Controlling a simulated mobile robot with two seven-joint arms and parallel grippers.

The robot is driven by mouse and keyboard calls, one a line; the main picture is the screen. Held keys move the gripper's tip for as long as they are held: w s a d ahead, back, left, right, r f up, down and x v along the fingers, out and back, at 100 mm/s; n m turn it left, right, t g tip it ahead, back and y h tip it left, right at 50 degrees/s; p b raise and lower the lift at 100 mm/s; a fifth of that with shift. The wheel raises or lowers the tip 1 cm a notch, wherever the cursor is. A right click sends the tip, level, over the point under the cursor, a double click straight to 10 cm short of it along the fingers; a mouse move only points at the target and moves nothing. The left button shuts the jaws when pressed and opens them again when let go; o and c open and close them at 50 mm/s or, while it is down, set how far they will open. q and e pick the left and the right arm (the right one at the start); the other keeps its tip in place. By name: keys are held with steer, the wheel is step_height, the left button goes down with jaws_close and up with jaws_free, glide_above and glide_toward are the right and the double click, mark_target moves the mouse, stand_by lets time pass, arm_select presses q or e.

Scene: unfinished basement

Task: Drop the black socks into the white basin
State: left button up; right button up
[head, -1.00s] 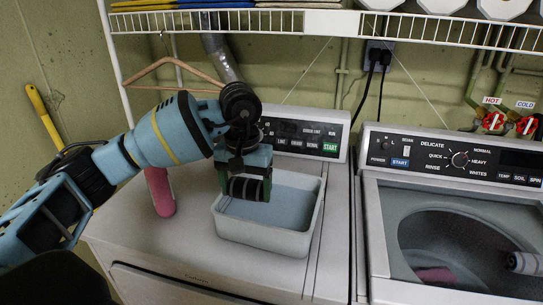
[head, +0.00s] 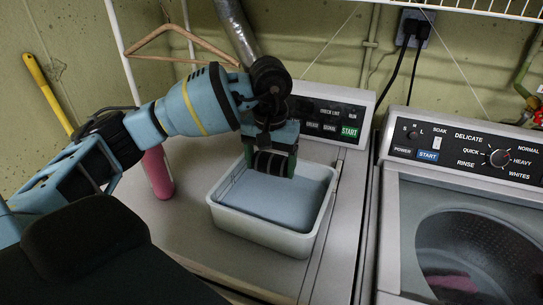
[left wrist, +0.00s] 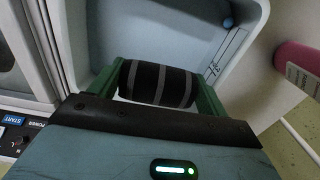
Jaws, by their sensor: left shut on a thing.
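The black socks (left wrist: 158,84) are a rolled bundle with grey stripes. My left gripper (head: 274,163) is shut on them, and its green fingers press on both ends of the roll in the left wrist view. The white basin (head: 262,232) stands on the dryer top, with a blue-grey inside. The socks are over the back part of the basin, and the basin floor shows beyond them in the left wrist view. The exact height of the socks above the floor is hard to tell. My right gripper is not in view.
A pink bottle (head: 158,172) stands left of the basin on the dryer (head: 190,158). An open washer (head: 395,215) is to the right, with a pink cloth (head: 452,283) in its drum. A wooden hanger (head: 182,42) and a metal duct (head: 237,27) are behind.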

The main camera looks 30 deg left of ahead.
mark_target(270, 159)
arm_select(q)
steer(key=shift+f+b, duration=0.45)
steer(key=shift+f, duration=1.65)
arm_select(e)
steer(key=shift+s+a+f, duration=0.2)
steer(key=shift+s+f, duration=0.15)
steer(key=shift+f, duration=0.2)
arm_select(q)
steer(key=o, duration=1)
steer(key=shift+r, duration=3.95)
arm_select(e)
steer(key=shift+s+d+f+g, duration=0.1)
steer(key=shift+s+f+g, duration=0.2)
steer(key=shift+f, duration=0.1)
arm_select(q)
steer(key=shift+f, duration=0.1)
